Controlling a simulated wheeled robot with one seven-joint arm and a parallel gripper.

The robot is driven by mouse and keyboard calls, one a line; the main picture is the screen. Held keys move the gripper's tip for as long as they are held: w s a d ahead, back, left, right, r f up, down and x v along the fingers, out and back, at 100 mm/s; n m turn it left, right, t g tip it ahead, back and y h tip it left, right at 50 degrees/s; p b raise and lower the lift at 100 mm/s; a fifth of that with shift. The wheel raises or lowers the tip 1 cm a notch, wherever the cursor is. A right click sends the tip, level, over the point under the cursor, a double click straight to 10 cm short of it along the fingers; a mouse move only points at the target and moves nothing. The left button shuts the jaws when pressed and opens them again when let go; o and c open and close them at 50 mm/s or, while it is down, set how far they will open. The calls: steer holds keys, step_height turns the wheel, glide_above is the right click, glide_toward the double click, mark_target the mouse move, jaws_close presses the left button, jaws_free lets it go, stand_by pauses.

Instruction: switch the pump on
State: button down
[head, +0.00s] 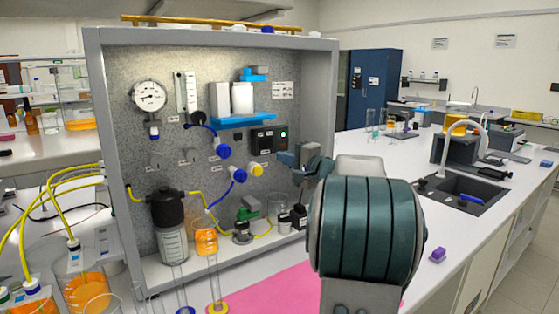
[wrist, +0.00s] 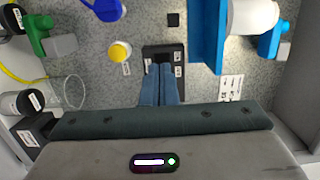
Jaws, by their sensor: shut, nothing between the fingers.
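My gripper (head: 287,159) is in front of the panel, just below and right of the box in the head view. In the wrist view my gripper (wrist: 160,72) has its blue fingers together and empty. Whether the fingertips touch the box cannot be told. Which unit is the pump is not clear.
A yellow knob (head: 256,170) and a blue knob (head: 223,150) stand out from the panel near the box. The blue shelf (head: 243,120) carries white containers. Glassware and a green-handled valve (head: 248,209) stand below. The panel frame's right side wall (head: 322,110) is close to my arm.

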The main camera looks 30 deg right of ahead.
steer(key=shift+s+a, duration=0.15)
steer(key=shift+s, duration=1)
steer(key=s+a+f+n+g+y, duration=0.1)
steer(key=s+a+f+n+g, duration=0.25)
steer(key=a, duration=0.45)
steer(key=s+a+f+n+g+y+p, duration=0.1)
steer(key=s+a+f+n+g, duration=0.2)
steer(key=a, duration=0.5)
steer(key=s+a+f+n+g+y, duration=0.1)
steer(key=s+a+f+g, duration=0.15)
steer(key=a+f, duration=0.45)
steer(key=s+a+f+n+g+h, duration=0.3)
steer(key=s+f+n, duration=0.1)
steer(key=s, duration=0.5)
steer(key=s+a+f+n+g+h+p, duration=0.1)
steer(key=s+a+f+n+g+h, duration=0.2)
steer(key=s, duration=0.5)
steer(key=shift+s+f+n, duration=0.4)
steer(key=shift+f+n, duration=0.05)
steer(key=shift+n, duration=0.2)
